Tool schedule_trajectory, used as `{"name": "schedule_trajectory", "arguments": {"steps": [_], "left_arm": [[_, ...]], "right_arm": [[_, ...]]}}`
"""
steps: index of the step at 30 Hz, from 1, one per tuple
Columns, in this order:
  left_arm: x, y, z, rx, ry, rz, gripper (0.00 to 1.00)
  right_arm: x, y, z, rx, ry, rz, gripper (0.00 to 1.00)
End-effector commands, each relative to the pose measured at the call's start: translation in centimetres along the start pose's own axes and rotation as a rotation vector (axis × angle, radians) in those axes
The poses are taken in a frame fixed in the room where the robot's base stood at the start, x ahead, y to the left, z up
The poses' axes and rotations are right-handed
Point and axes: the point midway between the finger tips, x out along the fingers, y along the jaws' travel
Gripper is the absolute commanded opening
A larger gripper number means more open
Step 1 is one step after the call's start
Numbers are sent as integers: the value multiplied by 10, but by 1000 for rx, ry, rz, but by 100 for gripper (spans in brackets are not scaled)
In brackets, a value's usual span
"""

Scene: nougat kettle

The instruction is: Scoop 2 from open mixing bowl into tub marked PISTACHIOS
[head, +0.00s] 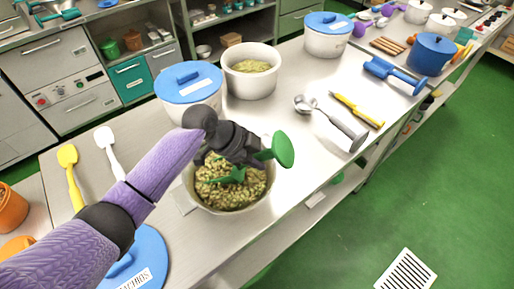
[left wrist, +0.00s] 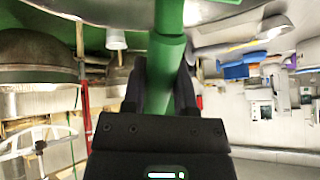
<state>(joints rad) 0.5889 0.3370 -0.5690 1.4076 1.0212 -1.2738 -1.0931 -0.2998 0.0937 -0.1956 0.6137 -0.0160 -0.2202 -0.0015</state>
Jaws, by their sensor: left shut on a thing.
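My left gripper (head: 240,150) is shut on a green scoop (head: 283,150) above an open pale tub (head: 236,209). Part of the scoop is low over the greenish-brown nuts (head: 223,191) in this tub; the gripper hides some of it, and I cannot tell whether it touches them. In the left wrist view the green handle (left wrist: 170,55) runs between my fingers. A second open white container (head: 250,86) with yellow-green contents stands behind. A blue lid (head: 150,245) with a partly hidden label ending in "CHIOS" lies at the front left. My right gripper is not in view.
A blue-lidded tub (head: 189,85) stands behind my gripper, another (head: 328,36) farther back. A metal ladle (head: 335,122), yellow-handled tools (head: 357,109) and a blue scoop (head: 394,75) lie on the right. Yellow (head: 70,175) and white (head: 109,150) utensils lie on the left.

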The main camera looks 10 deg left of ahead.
Motion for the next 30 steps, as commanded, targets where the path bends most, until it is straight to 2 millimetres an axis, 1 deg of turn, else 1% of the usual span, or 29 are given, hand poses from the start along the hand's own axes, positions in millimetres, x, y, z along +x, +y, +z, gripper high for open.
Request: {"name": "schedule_trajectory", "arguments": {"steps": [3, 8, 12, 16, 18, 20, 21, 24, 30], "left_arm": [[12, 2, -2, 30, -120, -1, 0], [33, 7, 0, 65, -288, -1, 0], [26, 5, -19, 94, -411, -5, 0], [25, 5, -35, 119, -529, -7, 0], [31, 6, -40, 125, -568, -5, 0], [31, 7, -47, 133, -602, -6, 0], [24, 5, -52, 132, -604, -7, 0], [14, 3, -61, 134, -616, -7, 0], [-1, 0, -75, 138, -638, -5, 0]], "right_arm": [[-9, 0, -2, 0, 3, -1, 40], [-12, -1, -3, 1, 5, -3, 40], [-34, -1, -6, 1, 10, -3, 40], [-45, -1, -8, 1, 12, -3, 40], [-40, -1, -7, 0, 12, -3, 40], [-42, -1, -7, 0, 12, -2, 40], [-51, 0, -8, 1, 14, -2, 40], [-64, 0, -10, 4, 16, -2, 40], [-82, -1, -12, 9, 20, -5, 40]]}}
